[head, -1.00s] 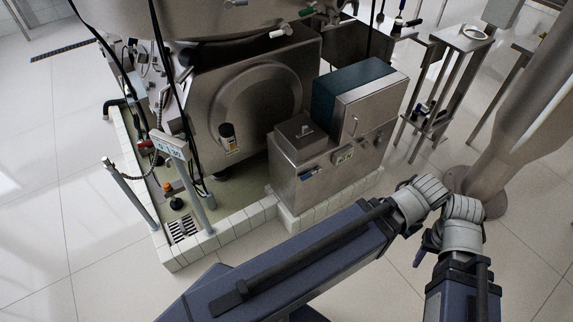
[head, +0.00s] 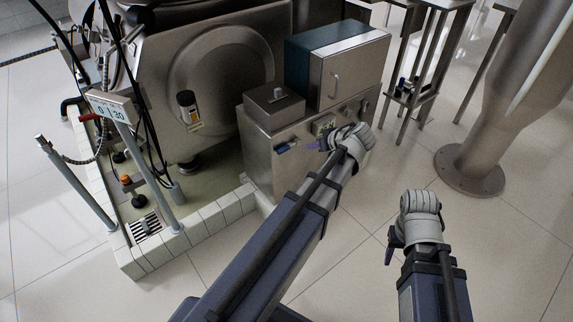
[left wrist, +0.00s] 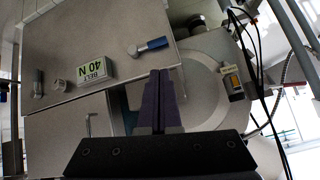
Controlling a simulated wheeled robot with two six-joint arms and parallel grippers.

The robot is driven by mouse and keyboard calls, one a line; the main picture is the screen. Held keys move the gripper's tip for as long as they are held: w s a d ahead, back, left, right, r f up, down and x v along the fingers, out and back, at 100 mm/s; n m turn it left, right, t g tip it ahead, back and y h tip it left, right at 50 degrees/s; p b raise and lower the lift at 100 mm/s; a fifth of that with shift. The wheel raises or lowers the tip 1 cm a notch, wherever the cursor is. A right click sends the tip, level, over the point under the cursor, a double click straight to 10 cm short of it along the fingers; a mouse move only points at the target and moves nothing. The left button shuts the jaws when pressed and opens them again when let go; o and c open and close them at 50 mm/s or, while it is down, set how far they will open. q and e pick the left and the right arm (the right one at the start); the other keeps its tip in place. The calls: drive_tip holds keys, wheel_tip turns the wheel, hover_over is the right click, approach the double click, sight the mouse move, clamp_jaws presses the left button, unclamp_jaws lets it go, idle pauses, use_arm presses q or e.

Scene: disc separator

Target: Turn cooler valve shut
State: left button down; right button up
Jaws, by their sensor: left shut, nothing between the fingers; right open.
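A small lever valve with a blue grip (head: 286,147) sits on the front of a steel box (head: 262,165); it looks like the cooler valve. Its lever lies roughly level, blue grip to the left of its pivot in the head view. It also shows in the left wrist view (left wrist: 153,45), above the fingertips. My left gripper (head: 313,146) is shut and empty, just right of the valve in the head view, with no visible contact. Its closed fingers show in the left wrist view (left wrist: 159,72). My right gripper (head: 390,248) is open, low over the floor and away from the box.
A teal and steel cabinet (head: 345,72) stands on the box. A white tiled kerb (head: 205,222) edges the machine.

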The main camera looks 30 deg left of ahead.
use_arm(q)
drive_tip(key=w+a+f+n+y+b, duration=0.2)
drive_tip(key=w+a+f+b, duration=0.1)
drive_tip(key=a+b, duration=0.15)
drive_tip(key=n+b, duration=0.1)
drive_tip(key=b, duration=0.5)
hover_over(290, 147)
drive_tip(key=s, duration=0.3)
drive_tip(key=f, duration=0.6)
drive_tip(key=shift+s+d+f, duration=0.15)
drive_tip(key=shift+d+f, duration=0.15)
drive_tip(key=shift+f+b, duration=0.45)
drive_tip(key=shift+f, duration=0.1)
drive_tip(key=shift+a+f+b, duration=0.15)
drive_tip(key=shift+f+b, duration=0.8)
use_arm(e)
wheel_tip(290, 147, down, 15)
drive_tip(key=shift+f, duration=0.15)
use_arm(q)
drive_tip(key=shift+f+t, duration=0.1)
drive_tip(key=shift+t, duration=0.2)
use_arm(e)
drive_tip(key=shift+f, duration=0.1)
